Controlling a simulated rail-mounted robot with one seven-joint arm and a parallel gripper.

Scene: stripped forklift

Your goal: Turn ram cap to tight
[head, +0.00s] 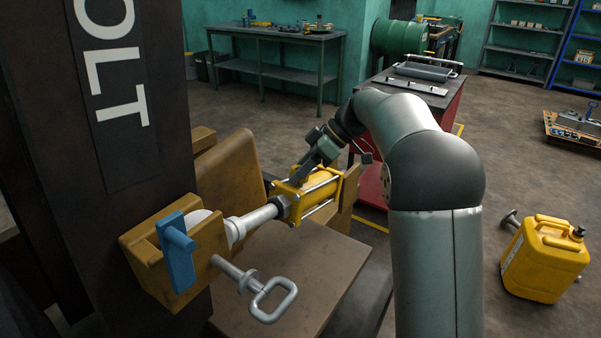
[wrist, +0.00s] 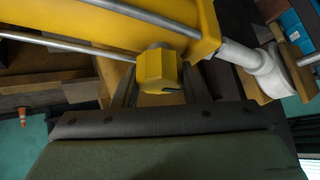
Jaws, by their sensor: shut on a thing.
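The yellow ram (head: 318,188) lies roughly level, with steel tie rods and a chrome rod running left to a brown bracket (head: 165,262). In the wrist view, the ram body (wrist: 110,28) runs along the top. The ram cap (wrist: 156,70) is a yellow faceted knob on a short metal neck at the ram's side, with a small dark mark on its face. My gripper (wrist: 158,88) is shut on the cap, one dark finger on each side. In the head view, my gripper (head: 304,174) reaches down onto the ram from above; the cap is hidden there, and its tightness cannot be told.
A blue lever (head: 177,252) and a steel pin with a loop handle (head: 270,298) stand at the bracket. The dark mast (head: 60,150) rises at left. A yellow jerrycan (head: 543,258) stands on the floor at right. A red cabinet (head: 440,105) is behind my arm.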

